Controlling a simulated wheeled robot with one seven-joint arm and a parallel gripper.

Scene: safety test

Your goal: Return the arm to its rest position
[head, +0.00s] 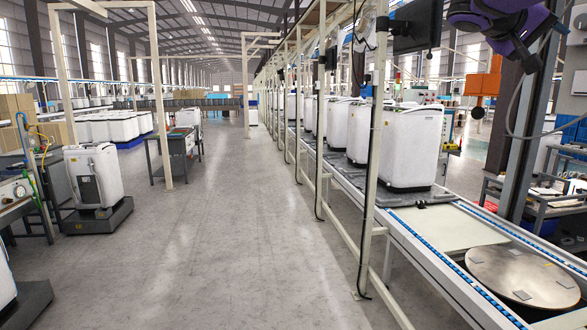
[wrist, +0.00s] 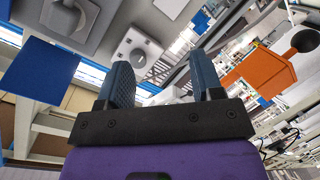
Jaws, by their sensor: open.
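My gripper (wrist: 161,70) is open and empty in the wrist view, its two dark blue ribbed fingers apart with nothing between them. The black mount and purple wrist body show below the fingers. In the head view, part of my purple arm (head: 505,24) shows raised at the top right, cut off by the picture edge. I cannot make out the fingers there. No object is held.
A conveyor (head: 425,232) with several white machines (head: 408,145) runs along the right. A round metal plate (head: 522,274) lies on its near end. A white post (head: 373,150) stands beside it. An orange box (wrist: 258,72) is right of my fingers. The grey floor aisle (head: 235,220) is clear.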

